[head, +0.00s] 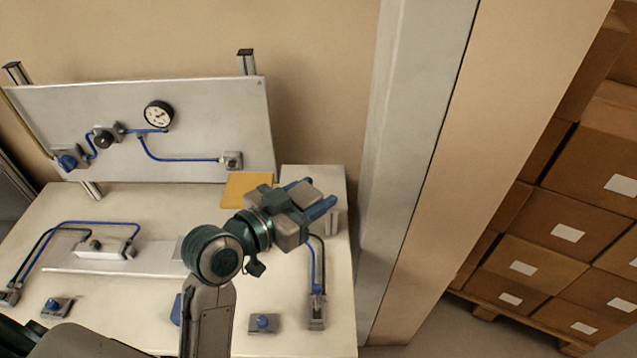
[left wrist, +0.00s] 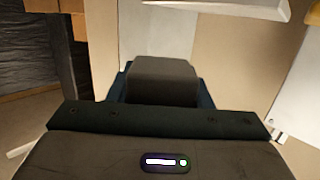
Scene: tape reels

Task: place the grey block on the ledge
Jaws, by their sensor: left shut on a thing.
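The grey block (head: 304,196) is held between the blue-tipped fingers of my left gripper (head: 316,202). It also shows in the left wrist view (left wrist: 163,80), sitting between the dark fingers of the left gripper (left wrist: 162,88). A pale raised ledge (head: 312,174) stands at the back right corner of the table. In the head view the gripper and block overlap its front part, and I cannot tell whether the block touches it. My right gripper is not in view.
An upright panel (head: 208,110) with a gauge (head: 158,114) and blue tubes stands behind the table (head: 160,310). A yellow sheet (head: 245,188) lies left of the ledge. A tubed fitting (head: 317,308) and a blue-knobbed part (head: 263,323) sit near the right edge. A grey pillar (head: 410,130) rises at the right.

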